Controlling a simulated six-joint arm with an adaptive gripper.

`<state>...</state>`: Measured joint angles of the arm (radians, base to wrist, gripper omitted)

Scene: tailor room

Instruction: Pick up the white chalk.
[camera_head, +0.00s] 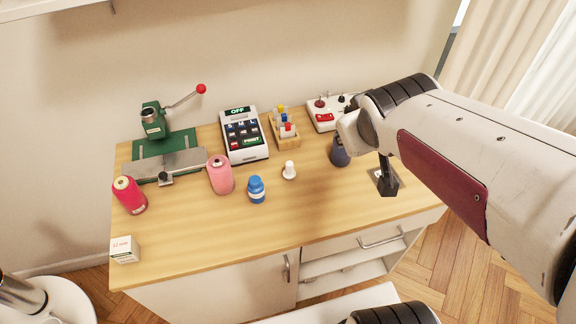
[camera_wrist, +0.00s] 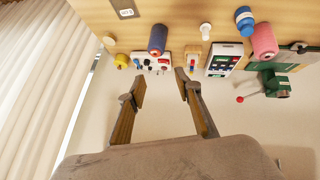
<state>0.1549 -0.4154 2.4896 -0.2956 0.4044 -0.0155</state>
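A small white upright piece with a wider base (camera_head: 289,171), which I take to be the white chalk, stands on the table between the blue bottle and the dark blue spool. It also shows in the wrist view (camera_wrist: 205,31), to the right of my fingers and nearer the top edge. My gripper (camera_wrist: 160,82) is open, with nothing between its two fingers, and is well apart from the white piece. In the head view my arm comes in from the right over the table's right end and hides most of the gripper.
The blue bottle (camera_head: 256,189) stands close left of the white piece, with a pink spool (camera_head: 220,175) beyond. A dark blue spool (camera_head: 339,152) stands right. A wooden rack (camera_head: 285,133) and a calculator-like device (camera_head: 244,136) are behind.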

